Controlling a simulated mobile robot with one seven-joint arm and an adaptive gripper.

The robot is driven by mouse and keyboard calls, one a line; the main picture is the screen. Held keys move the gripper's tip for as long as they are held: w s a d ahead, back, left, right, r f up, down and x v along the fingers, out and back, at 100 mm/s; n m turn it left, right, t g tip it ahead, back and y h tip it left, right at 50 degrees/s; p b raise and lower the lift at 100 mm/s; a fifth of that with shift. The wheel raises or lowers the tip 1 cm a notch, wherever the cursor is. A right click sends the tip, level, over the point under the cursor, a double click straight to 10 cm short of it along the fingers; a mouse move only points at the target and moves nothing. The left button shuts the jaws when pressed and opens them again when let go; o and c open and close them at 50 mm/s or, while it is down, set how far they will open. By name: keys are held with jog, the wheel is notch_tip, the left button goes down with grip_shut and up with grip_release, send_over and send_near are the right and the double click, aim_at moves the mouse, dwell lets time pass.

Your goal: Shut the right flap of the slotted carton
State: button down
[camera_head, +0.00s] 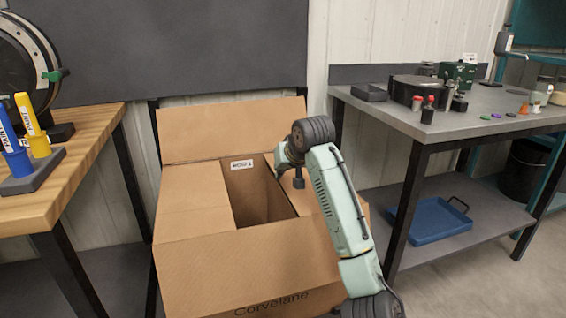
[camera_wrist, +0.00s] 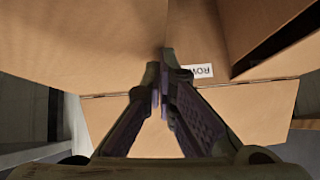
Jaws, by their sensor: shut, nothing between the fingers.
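The slotted carton (camera_head: 230,270) is a brown cardboard box standing on the floor between two benches. Its right flap (camera_head: 308,206) lies inward over the right side of the opening, partly hidden by my arm; whether it is fully flat I cannot tell. It also shows at upper left in the wrist view (camera_wrist: 85,40). The left flap (camera_head: 193,208) lies folded inward, and the back flap (camera_head: 230,130) stands up. An open gap is left in the middle. My gripper (camera_head: 298,184) is shut and empty, fingers down at the right flap; contact is unclear.
A wooden bench (camera_head: 85,150) with paint markers stands at left. A grey bench (camera_head: 470,110) with small parts stands at right, close to my arm. A blue tray (camera_head: 435,220) lies on its lower shelf. A white label (camera_head: 242,164) shows inside the carton.

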jog(key=shift+r, duration=0.15)
jog(key=shift+r+p, duration=0.7)
jog(key=shift+p, duration=0.3)
jog(key=shift+r, duration=0.1)
